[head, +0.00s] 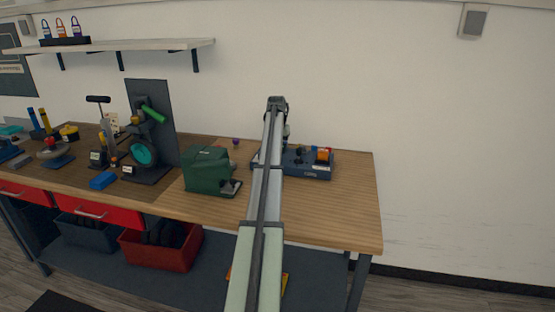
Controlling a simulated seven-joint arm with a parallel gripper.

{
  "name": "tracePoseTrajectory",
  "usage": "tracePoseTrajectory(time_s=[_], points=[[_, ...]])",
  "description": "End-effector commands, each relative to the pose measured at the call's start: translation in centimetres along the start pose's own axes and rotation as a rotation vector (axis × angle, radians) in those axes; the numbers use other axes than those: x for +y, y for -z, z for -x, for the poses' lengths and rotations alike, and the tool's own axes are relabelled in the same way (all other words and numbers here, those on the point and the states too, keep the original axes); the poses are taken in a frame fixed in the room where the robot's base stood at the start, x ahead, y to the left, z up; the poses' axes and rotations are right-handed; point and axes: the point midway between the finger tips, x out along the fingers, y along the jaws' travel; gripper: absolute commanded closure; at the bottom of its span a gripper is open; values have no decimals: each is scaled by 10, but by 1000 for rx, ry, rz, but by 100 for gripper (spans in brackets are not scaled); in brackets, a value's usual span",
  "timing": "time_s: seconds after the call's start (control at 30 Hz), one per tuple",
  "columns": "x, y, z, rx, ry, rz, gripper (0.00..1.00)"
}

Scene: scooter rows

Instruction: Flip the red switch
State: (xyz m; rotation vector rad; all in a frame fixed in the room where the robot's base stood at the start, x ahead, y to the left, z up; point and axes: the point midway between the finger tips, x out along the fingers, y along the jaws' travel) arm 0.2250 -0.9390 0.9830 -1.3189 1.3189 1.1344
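A dark blue box (312,172) lies on the right part of the wooden workbench. On its top right is a small orange-red part (323,155), perhaps the red switch; it is too small to tell which way it is set. A small yellowish part sits to its left on the box. My arm reaches forward over the bench and crosses the left part of the box. My gripper (286,137) hangs at its far end, above or behind the box. Its fingers are mostly hidden by the arm, and I cannot see whether they are open.
A green covered block (207,170) stands left of my arm. Further left are a dark upright panel (153,122) with a teal disc, a small blue block (103,181) and several tools. A wall shelf (120,45) hangs at upper left. The bench's right end (352,200) is clear.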

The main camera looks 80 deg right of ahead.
Motion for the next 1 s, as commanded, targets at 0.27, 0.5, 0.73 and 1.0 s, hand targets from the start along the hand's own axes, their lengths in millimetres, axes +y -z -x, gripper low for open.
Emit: tracePoseTrajectory(time_s=[0.27,0.5,0.73,1.0], points=[[0,0,0,0,0,0,100],[0,0,0,0,0,0,100],[0,0,-3,0,0,0,100],[0,-1,-6,0,0,0,100]])
